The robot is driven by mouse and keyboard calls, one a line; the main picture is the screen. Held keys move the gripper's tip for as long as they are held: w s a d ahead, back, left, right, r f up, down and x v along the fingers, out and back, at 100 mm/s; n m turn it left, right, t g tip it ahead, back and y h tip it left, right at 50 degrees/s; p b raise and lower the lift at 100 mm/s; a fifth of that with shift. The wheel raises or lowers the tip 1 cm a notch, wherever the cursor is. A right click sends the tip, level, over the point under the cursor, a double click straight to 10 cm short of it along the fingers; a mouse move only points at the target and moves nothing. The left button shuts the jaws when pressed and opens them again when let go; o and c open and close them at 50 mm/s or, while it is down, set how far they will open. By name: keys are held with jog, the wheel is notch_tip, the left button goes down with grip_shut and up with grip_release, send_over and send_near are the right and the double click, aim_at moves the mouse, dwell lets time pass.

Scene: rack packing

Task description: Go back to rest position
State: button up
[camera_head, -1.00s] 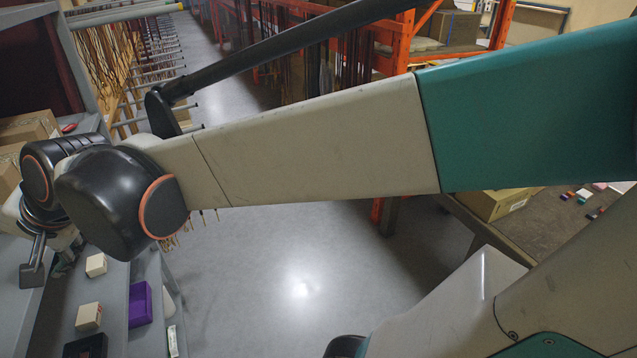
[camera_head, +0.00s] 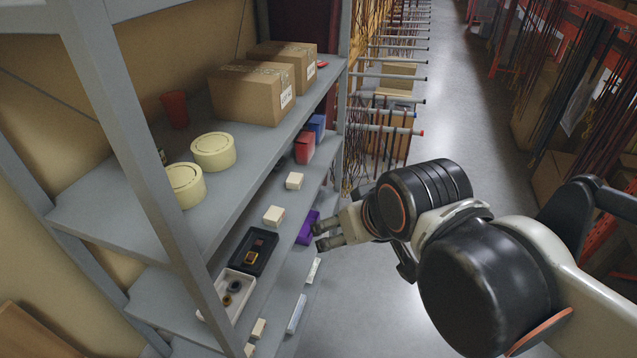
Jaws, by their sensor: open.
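My gripper (camera_head: 322,236) is at the end of my arm, in front of the grey shelf rack (camera_head: 216,184) and pointing left toward it. Its fingers are open, with nothing seen between them. It is close to the purple bin (camera_head: 307,228) on the middle shelf; whether it touches the bin I cannot tell. The arm extends from the lower right over the aisle.
The aisle floor (camera_head: 375,300) is clear.

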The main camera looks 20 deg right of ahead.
notch_tip(320, 180, down, 21)
jog(key=b, duration=2)
jog(key=shift+b, duration=0.3)
jog(key=shift+r, duration=0.1)
